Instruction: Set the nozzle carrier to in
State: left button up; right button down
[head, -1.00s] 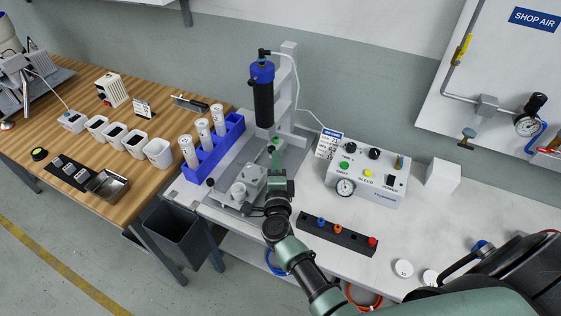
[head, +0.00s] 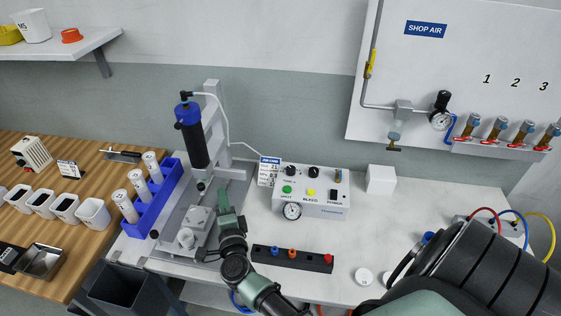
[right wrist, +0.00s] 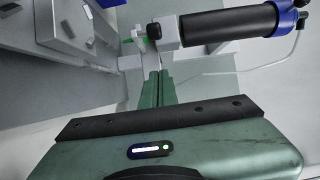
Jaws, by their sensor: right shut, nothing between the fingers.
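The black dispensing barrel (head: 192,145) with a blue cap hangs upright on the grey gantry post (head: 214,105). Below its lower end is a small pale block with a green tip, which I take to be the nozzle carrier (head: 201,186). In the right wrist view this block (right wrist: 167,37) shows a dark knob, and the barrel (right wrist: 228,27) extends to the right. My right gripper (head: 223,194) is shut and empty, just right of the block; its fingertips (right wrist: 161,73) look apart from it. Whether the carrier is in or out I cannot tell. My left gripper is not in view.
A grey fixture (head: 199,217) stands on the gantry base, with a blue rack of white tubes (head: 163,197) to its left. The control box (head: 311,202) is to the right. A dark strip with coloured caps (head: 291,259) lies in front.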

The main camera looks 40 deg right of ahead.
jog(key=s+d+b+v, duration=0.1)
jog(key=d+b+v, duration=0.2)
jog(key=v, duration=1)
jog(key=s+a+r+n+g+y+p, duration=0.15)
jog(key=a+r+n+y+p, duration=0.45)
jog(key=a+n+y, duration=0.8)
jog(key=s+d+f+n+g+h+p, duration=0.2)
jog(key=s+d+n+g+h+p, duration=0.1)
jog(key=d, duration=0.5)
jog(key=s+d+f+n+g+h+p, duration=0.1)
jog(key=s+d+n+g+h+p, duration=0.2)
jog(key=d, duration=0.6)
jog(key=shift+s+f+n+g+h, duration=0.4)
jog(key=shift+s+n+g+h, duration=0.95)
jog(key=shift+s, duration=0.75)
jog(key=shift+a+y, duration=0.1)
jog(key=shift+y, duration=0.15)
